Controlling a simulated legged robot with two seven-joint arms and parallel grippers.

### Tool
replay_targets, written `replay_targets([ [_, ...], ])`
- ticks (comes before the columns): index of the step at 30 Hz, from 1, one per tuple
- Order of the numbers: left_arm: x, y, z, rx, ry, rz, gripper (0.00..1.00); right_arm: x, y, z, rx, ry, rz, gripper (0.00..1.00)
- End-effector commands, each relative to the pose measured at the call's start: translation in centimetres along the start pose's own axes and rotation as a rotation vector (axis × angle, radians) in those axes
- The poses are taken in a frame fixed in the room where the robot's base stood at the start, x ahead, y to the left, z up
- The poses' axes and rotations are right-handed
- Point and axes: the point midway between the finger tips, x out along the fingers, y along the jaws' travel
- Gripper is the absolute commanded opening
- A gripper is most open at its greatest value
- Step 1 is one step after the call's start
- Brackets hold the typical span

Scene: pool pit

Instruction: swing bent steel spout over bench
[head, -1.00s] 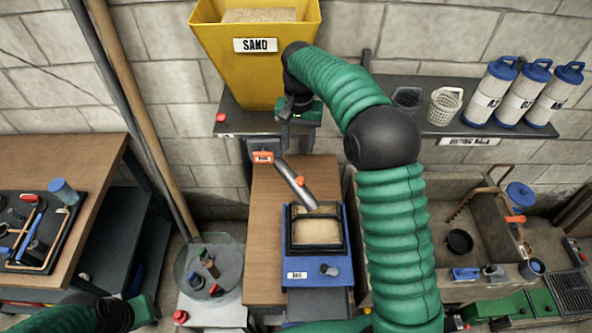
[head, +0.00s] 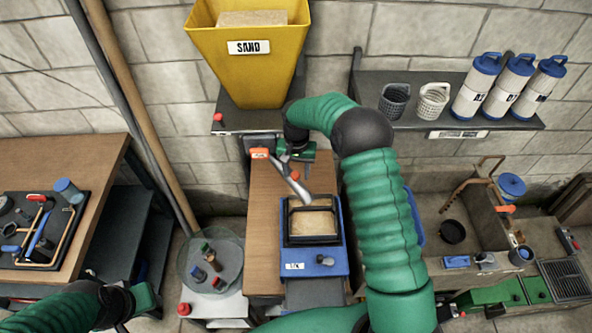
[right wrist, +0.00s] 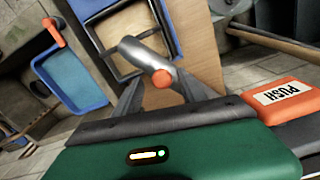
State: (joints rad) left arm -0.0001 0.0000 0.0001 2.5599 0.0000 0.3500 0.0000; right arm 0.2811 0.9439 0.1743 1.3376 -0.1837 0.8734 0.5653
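The bent steel spout (head: 301,190) is a grey tube slanting down from below the sand hopper, its lower end at the back edge of a blue-framed sand box (head: 343,255) on the wooden bench (head: 263,225). The spout (right wrist: 142,51) and its orange knob (right wrist: 162,78) also show in the right wrist view. My right gripper (right wrist: 160,92) is open, its fingers spread to either side of the knob area; contact cannot be told. In the head view my right gripper (head: 289,165) is at the spout's upper part. My left gripper (head: 146,298) is low at left, its fingers unclear.
The yellow sand hopper (head: 249,75) stands on a shelf behind the spout. An orange PUSH block (head: 259,153) is just left of my right gripper. A round glass tray (head: 185,255) stands left of the bench, and a sink (head: 440,205) lies to the right.

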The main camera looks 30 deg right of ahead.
Motion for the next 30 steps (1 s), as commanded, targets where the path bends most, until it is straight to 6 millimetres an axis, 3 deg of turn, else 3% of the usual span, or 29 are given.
replay_targets([
  [1, 0.01, 0.0, 0.01, 0.0, 0.0, 0.0, 0.36, 0.04, -0.05, -0.03, 0.0, 0.0, 0.0, 0.42],
  [11, 0.01, -0.01, 0.0, 0.0, 0.0, 0.0, 0.36, 0.09, -0.14, -0.13, -0.001, -0.001, 0.0, 0.0],
  [30, 0.02, 0.0, 0.01, 0.0, 0.0, 0.0, 0.36, 0.06, -0.13, -0.16, 0.0, 0.0, 0.0, 0.0],
])
